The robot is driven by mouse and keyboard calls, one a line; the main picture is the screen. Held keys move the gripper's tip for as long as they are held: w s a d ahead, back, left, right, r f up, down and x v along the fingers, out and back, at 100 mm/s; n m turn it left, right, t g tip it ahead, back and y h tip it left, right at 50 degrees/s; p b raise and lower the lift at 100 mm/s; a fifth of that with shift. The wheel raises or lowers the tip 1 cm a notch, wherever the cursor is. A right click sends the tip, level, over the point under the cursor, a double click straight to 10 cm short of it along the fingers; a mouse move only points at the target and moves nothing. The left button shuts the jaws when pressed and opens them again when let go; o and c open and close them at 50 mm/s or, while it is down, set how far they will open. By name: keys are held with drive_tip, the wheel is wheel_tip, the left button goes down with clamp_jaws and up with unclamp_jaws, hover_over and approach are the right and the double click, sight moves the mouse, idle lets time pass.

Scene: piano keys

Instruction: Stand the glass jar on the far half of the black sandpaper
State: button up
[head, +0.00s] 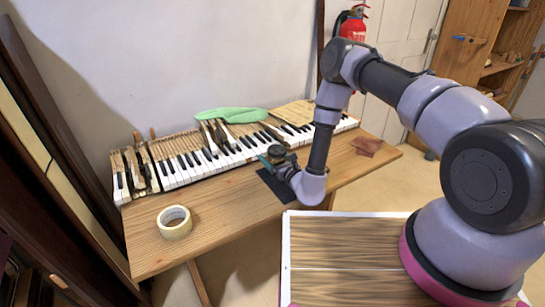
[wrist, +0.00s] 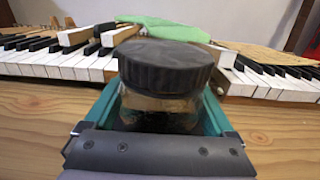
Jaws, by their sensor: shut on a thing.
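The glass jar has a wide black ribbed lid (wrist: 166,66) and a clear body (wrist: 160,112). My gripper (wrist: 162,108) is shut on the jar, with a teal finger on each side of its body. In the head view my gripper (head: 270,161) is over the table, and the jar's dark lid (head: 277,151) shows at its far end. The black sandpaper (head: 268,186) lies on the table under and in front of my gripper, partly covered by my wrist. The jar looks upright near the sandpaper's far edge; I cannot tell whether its base touches down.
The piano keyboard (head: 190,166) runs along the back of the table (head: 235,205), close behind the jar, with some keys raised. A green cloth (head: 230,115) lies on it. A tape roll (head: 174,222) stands at the left front. Brown sheets (head: 367,145) lie at the right.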

drive_tip(key=o, duration=1.5)
drive_tip(key=shift+f, duration=0.15)
drive_tip(key=shift+o, duration=0.3)
drive_tip(key=shift+r, duration=0.2)
drive_tip(key=v, duration=1.2)
